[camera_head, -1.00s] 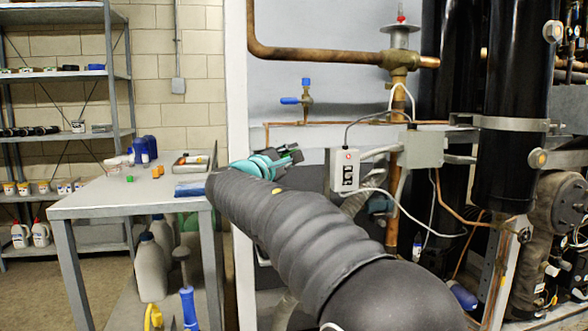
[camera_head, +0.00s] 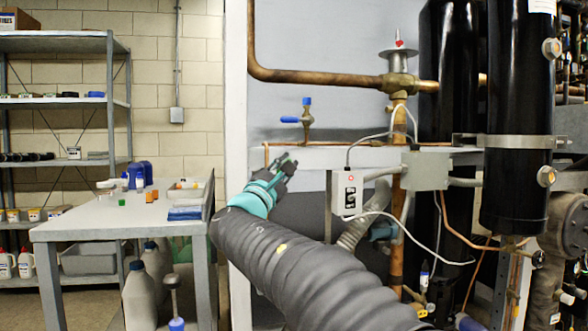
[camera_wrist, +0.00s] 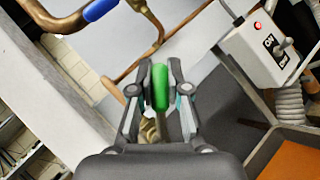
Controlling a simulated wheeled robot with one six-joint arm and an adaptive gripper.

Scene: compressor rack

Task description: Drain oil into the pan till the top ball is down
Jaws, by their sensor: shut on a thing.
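My gripper (camera_wrist: 160,88) is shut on a green round-edged handle (camera_wrist: 160,86), which shows edge-on between the fingertips in the wrist view. A brass fitting (camera_wrist: 149,131) shows just behind and below it. In the head view my gripper (camera_head: 285,168) is in front of the grey rack, left of the switch box, and the handle cannot be made out there.
A blue-handled valve (camera_head: 304,120) stands on a copper pipe above my gripper. The switch box (camera_head: 347,194) with loose white cables is close on its right. A work table (camera_head: 100,222) with small items stands on the left. An orange surface (camera_wrist: 287,150) shows at lower right in the wrist view.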

